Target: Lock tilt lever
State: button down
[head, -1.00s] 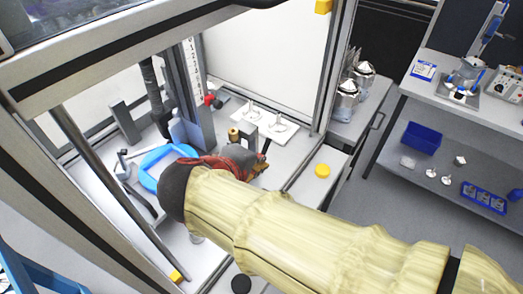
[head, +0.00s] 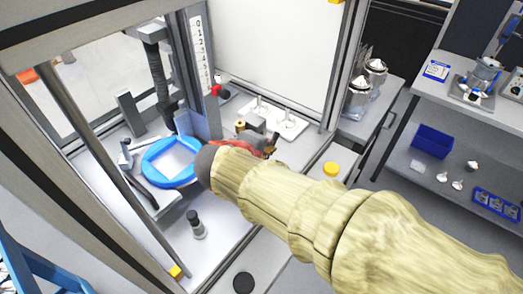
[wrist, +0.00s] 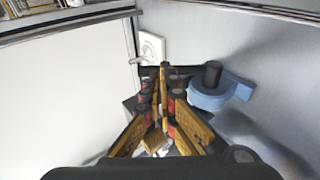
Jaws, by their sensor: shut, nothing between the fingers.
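My gripper (wrist: 163,85) is shut and empty in the wrist view, its orange-brown fingers meeting near the picture's middle. A dark bar (wrist: 190,70) crosses just beyond the fingertips and ends in a black round knob (wrist: 213,72) above a blue curved bracket (wrist: 218,93); it looks like the tilt lever, but I cannot be sure. I cannot tell if the fingertips touch the bar. In the head view my gripper (head: 262,149) is inside the frame enclosure, beside a brass-coloured knob (head: 240,125) and a grey block (head: 255,121). My sleeved arm hides part of it.
A blue ring (head: 173,161) stands left of my gripper, with a dark-topped cylinder (head: 196,224) below it. A white plate with small fittings (head: 287,123) lies behind. Metal frame posts surround the work area.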

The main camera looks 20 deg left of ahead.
jog(key=shift+w+d+f, duration=0.1)
jog(key=shift+w+f, duration=0.25)
jog(key=shift+w, duration=0.25)
jog(key=shift+w+d+r+p, duration=0.1)
jog(key=shift+w+p, duration=0.05)
jog(key=shift+p, duration=0.35)
